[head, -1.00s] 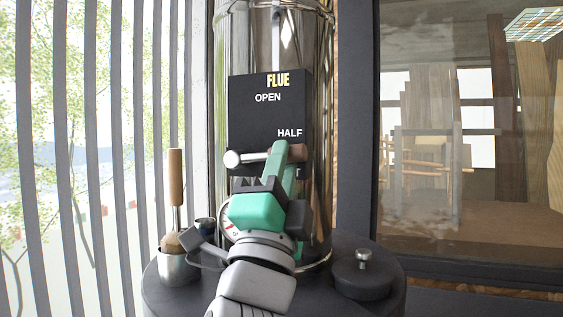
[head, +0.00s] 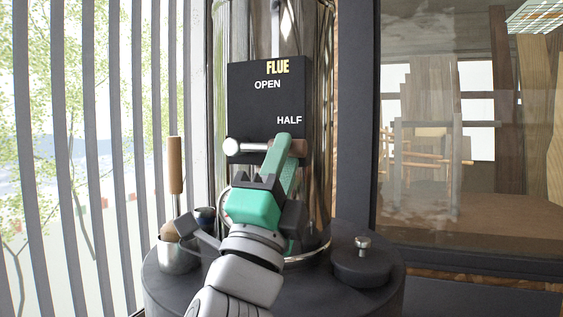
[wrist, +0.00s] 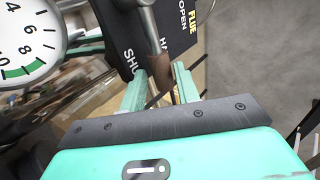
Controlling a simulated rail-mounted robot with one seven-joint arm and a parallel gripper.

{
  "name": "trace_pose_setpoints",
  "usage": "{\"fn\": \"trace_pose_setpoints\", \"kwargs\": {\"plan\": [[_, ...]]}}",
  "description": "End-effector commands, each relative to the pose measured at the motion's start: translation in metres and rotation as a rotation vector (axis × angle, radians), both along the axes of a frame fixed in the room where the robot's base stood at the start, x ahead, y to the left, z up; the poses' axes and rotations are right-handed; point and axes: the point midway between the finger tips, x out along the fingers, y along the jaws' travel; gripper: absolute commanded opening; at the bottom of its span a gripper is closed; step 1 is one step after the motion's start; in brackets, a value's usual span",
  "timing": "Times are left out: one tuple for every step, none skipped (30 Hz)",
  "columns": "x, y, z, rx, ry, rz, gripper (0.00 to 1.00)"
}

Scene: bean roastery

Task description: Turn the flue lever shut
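The flue lever has a pale round metal knob (head: 231,147) on the left and a brown wooden handle (head: 299,148) on the right. It lies about level across the lower part of the black flue plate (head: 250,100), just below the word HALF. My gripper (head: 280,150) is at the handle, its green fingers hiding part of it. The word SHUT shows partly on the plate (wrist: 120,38) there.
A white dial gauge (wrist: 25,40) is close by in the wrist view. A metal cup (head: 176,256) with a wooden-handled tool (head: 175,170) stands left of my arm, and a dark knobbed lid (head: 362,268) stands to the right. Slats and a window flank the column.

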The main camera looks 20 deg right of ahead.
Motion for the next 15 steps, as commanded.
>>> {"fn": "trace_pose_setpoints", "kwargs": {"plan": [[0.000, 0.001, 0.000, -0.001, 0.000, 0.001, 0.31], [0.000, 0.001, 0.000, -0.001, 0.000, 0.001, 0.31], [0.000, 0.001, 0.000, -0.002, 0.001, 0.001, 0.31], [0.000, 0.001, 0.000, -0.002, 0.000, 0.001, 0.31], [0.000, 0.001, 0.000, -0.002, 0.000, 0.001, 0.31], [0.000, 0.002, -0.001, -0.002, 0.000, 0.001, 0.31], [-0.001, 0.003, -0.003, -0.003, 0.001, 0.001, 0.31], [-0.003, 0.005, -0.006, -0.002, 0.000, 0.002, 0.31], [-0.007, 0.009, -0.012, -0.003, 0.001, 0.003, 0.31], [-0.010, 0.011, -0.017, -0.003, 0.001, 0.002, 0.31], [-0.014, 0.014, -0.022, -0.003, 0.001, 0.003, 0.31], [-0.019, 0.017, -0.028, -0.002, 0.001, 0.004, 0.31], [-0.022, 0.020, -0.033, -0.002, 0.001, 0.004, 0.31], [-0.026, 0.023, -0.036, -0.002, 0.000, 0.004, 0.31], [-0.030, 0.026, -0.042, -0.003, 0.001, 0.003, 0.31]]}}
